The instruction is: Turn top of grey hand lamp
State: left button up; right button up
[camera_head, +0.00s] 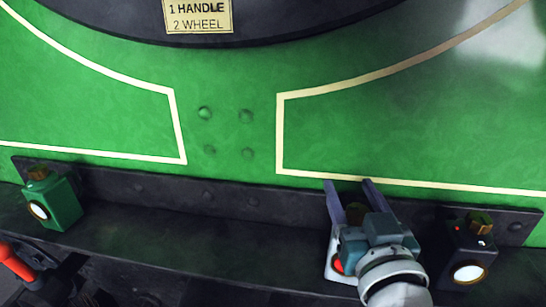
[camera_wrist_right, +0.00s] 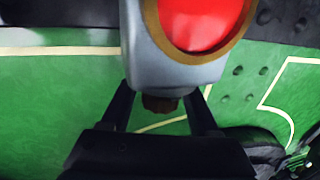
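The grey hand lamp (camera_head: 333,272) stands on the dark ledge at the right, partly hidden behind my right gripper (camera_head: 348,184). In the right wrist view its pale grey body (camera_wrist_right: 137,62) and large red lens (camera_wrist_right: 203,22) with a brass ring show close up. Its brown top (camera_wrist_right: 160,104) lies between the two fingers of my right gripper (camera_wrist_right: 163,92). The fingers are apart, with gaps visible on both sides of the top, so the gripper is open. My left gripper is not in view.
A green lamp (camera_head: 62,204) stands at the left end of the ledge (camera_head: 200,232). A black lamp (camera_head: 475,250) stands close to the right of my gripper. A red handle (camera_head: 16,262) shows at lower left. The ledge between the green and grey lamps is clear.

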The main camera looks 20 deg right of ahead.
jog(key=shift+o, duration=0.3)
jog(key=shift+s+a, duration=0.1)
jog(key=shift+s, duration=0.05)
jog(key=p+v, duration=0.3)
jog(key=v, duration=0.6)
jog(key=shift+s, duration=0.3)
jog(key=shift+r, duration=0.1)
